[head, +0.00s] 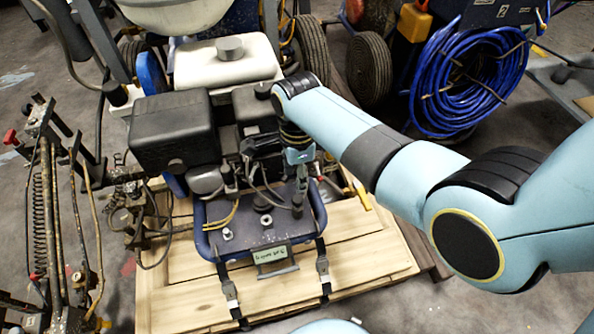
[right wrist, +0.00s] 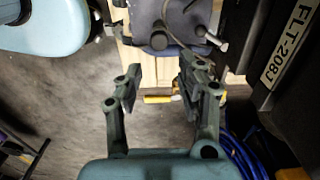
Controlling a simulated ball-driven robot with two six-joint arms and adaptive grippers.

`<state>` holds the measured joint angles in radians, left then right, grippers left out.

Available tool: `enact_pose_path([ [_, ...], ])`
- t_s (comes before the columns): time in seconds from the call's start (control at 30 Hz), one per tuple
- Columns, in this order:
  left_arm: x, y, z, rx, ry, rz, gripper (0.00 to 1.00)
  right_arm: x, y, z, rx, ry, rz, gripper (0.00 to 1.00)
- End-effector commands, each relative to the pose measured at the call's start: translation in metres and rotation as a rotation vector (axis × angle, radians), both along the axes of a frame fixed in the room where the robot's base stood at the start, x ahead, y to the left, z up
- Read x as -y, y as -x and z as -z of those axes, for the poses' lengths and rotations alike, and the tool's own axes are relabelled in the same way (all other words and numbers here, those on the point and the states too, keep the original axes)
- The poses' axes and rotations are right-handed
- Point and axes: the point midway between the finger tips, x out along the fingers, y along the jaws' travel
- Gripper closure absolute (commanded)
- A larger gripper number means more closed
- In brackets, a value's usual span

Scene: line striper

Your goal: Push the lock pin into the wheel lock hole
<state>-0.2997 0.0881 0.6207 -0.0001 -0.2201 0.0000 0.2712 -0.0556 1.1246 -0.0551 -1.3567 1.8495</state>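The line striper's blue frame (head: 262,238) stands on a wooden pallet, with small metal fittings (head: 227,234) on its plate. I cannot tell for sure which fitting is the lock pin or where the wheel lock hole is. In the right wrist view a short metal pin (right wrist: 216,40) sticks out at the blue frame's edge, beside a dark round knob (right wrist: 158,40). My right gripper (right wrist: 162,88) is open and empty, its fingers apart and short of the pin. In the head view my right arm hides part of the frame. My left gripper is not in view.
The black engine (head: 172,130) and white tank (head: 225,65) rise behind the plate. Straps (head: 228,290) cross the pallet (head: 190,300). A blue hose coil (head: 465,80) and wheels stand at the back right. Levers and a spring (head: 42,215) stand at the left.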

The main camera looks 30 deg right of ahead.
Motion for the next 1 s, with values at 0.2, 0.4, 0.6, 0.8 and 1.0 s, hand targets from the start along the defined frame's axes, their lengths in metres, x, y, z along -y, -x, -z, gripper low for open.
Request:
enact_pose_path([
  [0.2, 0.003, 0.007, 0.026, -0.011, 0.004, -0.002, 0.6, 0.0, 0.002, 0.027, -0.003, 0.0, 0.0, 0.62],
  [0.4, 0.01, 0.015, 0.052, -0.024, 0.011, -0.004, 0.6, 0.0, 0.002, 0.052, -0.003, 0.0, -0.001, 0.62],
  [0.6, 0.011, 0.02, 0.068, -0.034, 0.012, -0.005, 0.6, 0.0, 0.002, 0.075, -0.004, 0.0, -0.001, 0.62],
  [0.8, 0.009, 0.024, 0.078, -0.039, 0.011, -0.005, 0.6, 0.0, 0.001, 0.092, -0.002, 0.0, 0.0, 0.62],
  [1.0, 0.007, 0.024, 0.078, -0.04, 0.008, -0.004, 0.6, 0.0, 0.0, 0.095, 0.0, 0.0, 0.0, 0.62],
])
